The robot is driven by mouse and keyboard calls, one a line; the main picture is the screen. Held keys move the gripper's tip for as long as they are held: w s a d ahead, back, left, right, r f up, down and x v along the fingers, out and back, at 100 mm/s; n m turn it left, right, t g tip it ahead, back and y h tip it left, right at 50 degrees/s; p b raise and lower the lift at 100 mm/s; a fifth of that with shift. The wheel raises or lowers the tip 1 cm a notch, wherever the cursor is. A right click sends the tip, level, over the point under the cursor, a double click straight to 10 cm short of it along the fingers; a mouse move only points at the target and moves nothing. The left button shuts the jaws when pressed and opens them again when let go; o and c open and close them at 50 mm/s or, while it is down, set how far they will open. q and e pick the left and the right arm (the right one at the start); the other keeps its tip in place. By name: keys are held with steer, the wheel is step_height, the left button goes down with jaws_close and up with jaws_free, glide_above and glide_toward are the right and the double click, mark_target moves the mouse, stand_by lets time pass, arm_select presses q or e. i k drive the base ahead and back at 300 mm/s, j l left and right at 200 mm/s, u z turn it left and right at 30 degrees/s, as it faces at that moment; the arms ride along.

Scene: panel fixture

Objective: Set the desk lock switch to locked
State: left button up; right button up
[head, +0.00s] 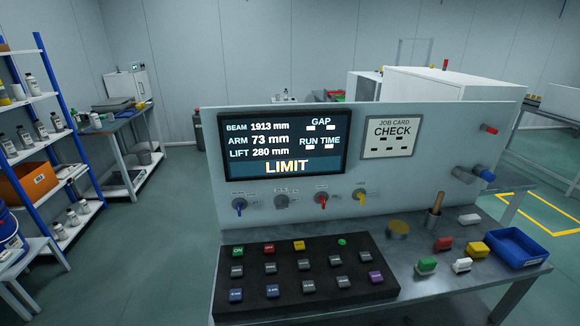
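A row of small rotary switches sits on the upright panel (400,200) below the display. They are a blue-handled one (239,206), a grey one (281,201), a red-handled one (321,200) and a yellow-handled one (361,196). Their labels are too small to read, so I cannot tell which is the desk lock switch or how it is set. The display (285,146) shows BEAM 1913 mm, ARM 73 mm, LIFT 280 mm and LIMIT. Neither of my grippers is in view.
A black button box (340,304) with several coloured buttons lies on the desk in front of the panel. To its right are a brass-coloured disc (398,229), a wooden-handled tool (435,211), small coloured blocks and a blue tray (520,262). Shelves (80,205) stand at left.

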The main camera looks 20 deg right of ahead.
mark_target(360, 195)
steer(key=z, duration=1.3)
